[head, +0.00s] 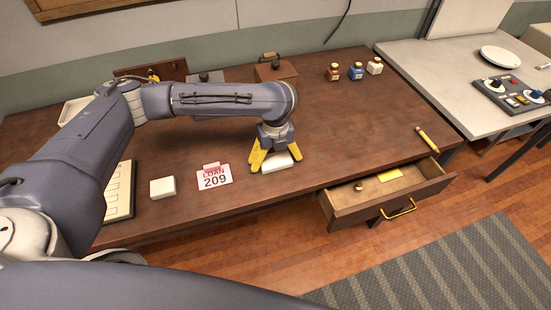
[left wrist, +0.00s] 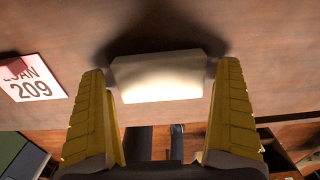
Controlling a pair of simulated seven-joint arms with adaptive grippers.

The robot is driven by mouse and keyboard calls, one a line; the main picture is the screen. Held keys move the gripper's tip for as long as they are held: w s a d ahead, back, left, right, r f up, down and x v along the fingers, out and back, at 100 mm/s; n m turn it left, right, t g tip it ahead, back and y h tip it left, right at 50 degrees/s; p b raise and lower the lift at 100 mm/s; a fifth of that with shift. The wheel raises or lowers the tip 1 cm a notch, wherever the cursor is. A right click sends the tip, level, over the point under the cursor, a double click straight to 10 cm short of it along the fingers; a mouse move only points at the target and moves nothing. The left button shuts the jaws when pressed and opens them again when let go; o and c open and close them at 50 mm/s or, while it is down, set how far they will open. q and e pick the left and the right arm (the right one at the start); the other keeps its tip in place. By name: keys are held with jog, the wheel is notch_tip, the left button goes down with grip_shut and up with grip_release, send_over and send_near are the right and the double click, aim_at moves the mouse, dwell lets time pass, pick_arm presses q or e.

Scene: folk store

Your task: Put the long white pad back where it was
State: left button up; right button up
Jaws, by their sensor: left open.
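A long white pad (head: 278,162) lies on the brown desk (head: 330,120) near its front edge, partly hidden by my left gripper in the head view. My left gripper (head: 274,163) points down over it, with its yellow fingers open. In the left wrist view the pad (left wrist: 158,77) shows between and just beyond the two fingertips, one on either side. I cannot tell whether the fingers touch it. A second, shorter white block (head: 162,187) lies further left on the desk. My right gripper is out of view.
A "LOAN 209" card (head: 214,177) lies between the two white pieces. An open drawer (head: 347,215) at the front right holds a yellow card (head: 390,175) and a small object. Several small bottles (head: 356,71) stand at the back.

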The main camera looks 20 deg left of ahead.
aim_at(275, 159)
pick_arm(q)
jog(key=shift+r, duration=0.1)
notch_tip(275, 159, up, 12)
dwell(0.6)
jog(key=shift+r, duration=0.1)
